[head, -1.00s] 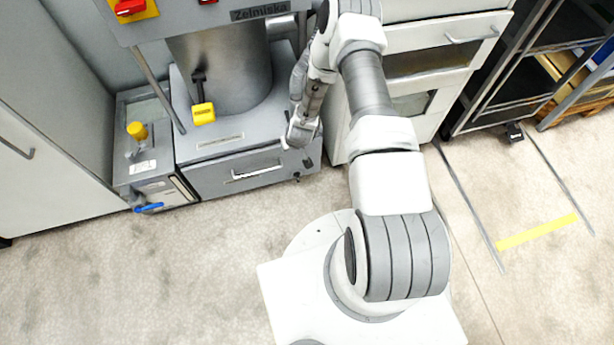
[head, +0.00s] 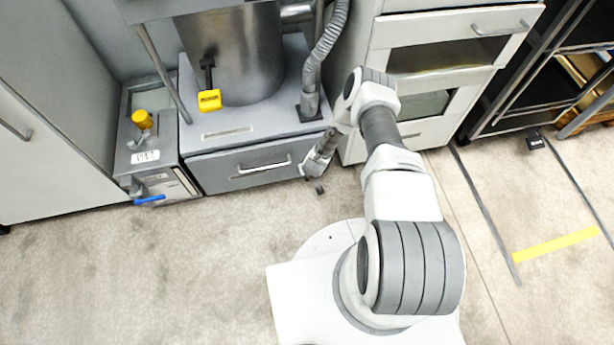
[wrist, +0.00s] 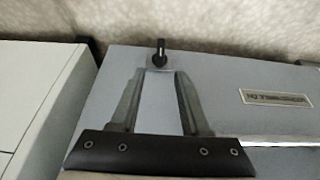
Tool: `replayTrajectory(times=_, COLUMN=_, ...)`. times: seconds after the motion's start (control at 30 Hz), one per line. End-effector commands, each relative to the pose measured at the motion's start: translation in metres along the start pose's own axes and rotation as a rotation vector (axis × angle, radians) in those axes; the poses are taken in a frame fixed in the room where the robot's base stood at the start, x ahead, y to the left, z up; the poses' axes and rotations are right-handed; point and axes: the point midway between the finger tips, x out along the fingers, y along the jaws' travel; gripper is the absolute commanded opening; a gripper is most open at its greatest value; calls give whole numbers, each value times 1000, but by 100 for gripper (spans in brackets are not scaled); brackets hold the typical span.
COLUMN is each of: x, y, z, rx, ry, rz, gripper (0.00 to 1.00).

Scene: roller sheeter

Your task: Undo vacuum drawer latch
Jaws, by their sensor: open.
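The grey vacuum drawer (head: 215,178) is at the bottom of the machine in the head view, with a metal bar handle (head: 262,167). It looks shut. A small dark knob, likely the latch (head: 320,189), shows at the drawer's right front corner. In the wrist view the black latch knob (wrist: 159,53) stands upright at the far edge of the grey machine base. My gripper (wrist: 157,75) is open and empty, its fingertips pointing at the knob and apart from it. In the head view my gripper (head: 312,166) is beside the drawer's right end, its fingers partly unclear.
A corrugated hose (head: 322,60) rises just behind my gripper. A white cabinet (head: 440,60) stands close on the right. A pump box with a blue lever (head: 150,200) is left of the drawer. A yellow-handled lever (head: 209,99) hangs above. The floor (head: 150,270) in front is clear.

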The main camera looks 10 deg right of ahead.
Motion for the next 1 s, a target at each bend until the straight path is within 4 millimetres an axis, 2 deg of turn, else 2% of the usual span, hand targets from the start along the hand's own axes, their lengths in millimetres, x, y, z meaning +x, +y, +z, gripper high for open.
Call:
replayTrajectory(times=0.03, x=16, y=-1, z=3, rx=2, ry=-1, rz=-1, gripper=46)
replayTrajectory(times=0.1, x=30, y=-1, z=2, rx=1, ry=1, rz=0, gripper=46)
replayTrajectory(times=0.3, x=58, y=0, z=2, rx=0, ry=0, rz=-1, gripper=46)
replayTrajectory(times=0.5, x=67, y=0, z=0, rx=1, ry=0, rz=-1, gripper=46)
replayTrajectory(times=0.77, x=68, y=0, z=0, rx=0, ry=-1, rz=-1, gripper=46)
replayTrajectory(times=0.87, x=67, y=0, z=0, rx=0, ry=-1, rz=-1, gripper=32)
replayTrajectory(times=1.0, x=67, y=0, z=0, rx=0, ry=-1, rz=-1, gripper=7)
